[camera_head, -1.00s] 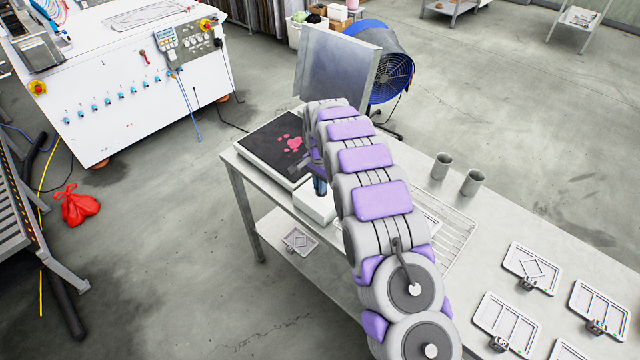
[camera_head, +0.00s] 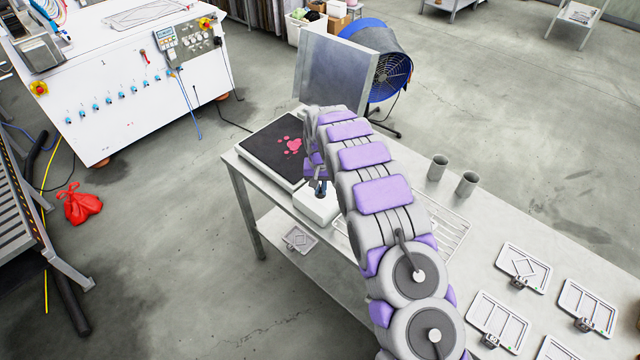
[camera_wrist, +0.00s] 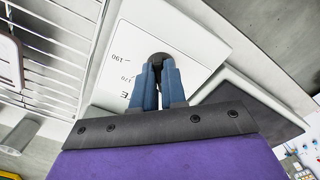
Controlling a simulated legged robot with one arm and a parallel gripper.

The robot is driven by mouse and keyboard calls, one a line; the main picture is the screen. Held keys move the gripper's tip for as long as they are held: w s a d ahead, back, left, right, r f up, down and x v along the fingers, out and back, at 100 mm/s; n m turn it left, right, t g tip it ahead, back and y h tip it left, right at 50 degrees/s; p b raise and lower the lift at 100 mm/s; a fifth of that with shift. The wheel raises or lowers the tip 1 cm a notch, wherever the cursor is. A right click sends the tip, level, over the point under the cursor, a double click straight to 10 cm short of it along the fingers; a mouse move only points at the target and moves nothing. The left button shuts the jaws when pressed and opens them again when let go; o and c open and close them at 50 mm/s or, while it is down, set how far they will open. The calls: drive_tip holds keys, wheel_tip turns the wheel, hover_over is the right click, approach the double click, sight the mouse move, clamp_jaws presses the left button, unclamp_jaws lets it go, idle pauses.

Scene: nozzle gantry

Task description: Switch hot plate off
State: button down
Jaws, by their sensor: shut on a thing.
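The hot plate has a dark top (camera_head: 270,148) with a pink paw-shaped mark and a white control part (camera_head: 312,206) at its near end, on the grey table. In the wrist view the white panel (camera_wrist: 215,45) shows printed numbers, among them 190 and 170, around a dark round knob (camera_wrist: 158,60). My gripper (camera_wrist: 160,68) has its blue fingers shut on that knob. In the head view my gripper (camera_head: 320,188) is over the white control part, and my arm hides some of it.
A wire rack (camera_head: 452,235) lies on the table right of my arm, with two grey cups (camera_head: 437,167) behind it. Several framed plates (camera_head: 524,266) lie farther right. An upright metal panel (camera_head: 340,76) and a blue fan (camera_head: 388,68) stand behind.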

drive_tip(key=n+p, duration=0.1)
drive_tip(key=n, duration=0.1)
drive_tip(key=n+p, duration=0.1)
drive_tip(key=n, duration=0.2)
drive_tip(key=shift+w+r+n, duration=0.15)
drive_tip(key=shift+n, duration=0.15)
idle(0.4)
drive_tip(key=c, duration=1.2)
unclamp_jaws()
drive_tip(key=shift+r+p, duration=0.45)
drive_tip(key=shift+r, duration=8.1)
